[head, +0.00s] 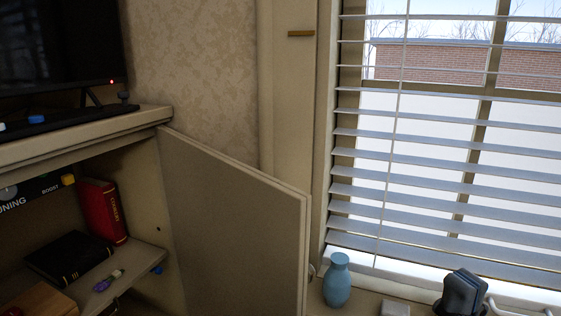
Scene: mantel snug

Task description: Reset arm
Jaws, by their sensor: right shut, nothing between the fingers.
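My right gripper (464,284) is at the bottom right of the head view, in front of the window sill. Its dark fingers are together with nothing between them, and its lower part is cut off by the frame edge. My left gripper is not in view. A cabinet door (235,225) stands open to the left of the gripper, well apart from it.
A blue vase (337,280) and a small pale block (395,307) are left of the gripper. Window blinds (440,170) hang behind. The open cabinet's shelf (120,262) holds a red book (102,212) and a black book (68,257). A TV (50,45) stands above.

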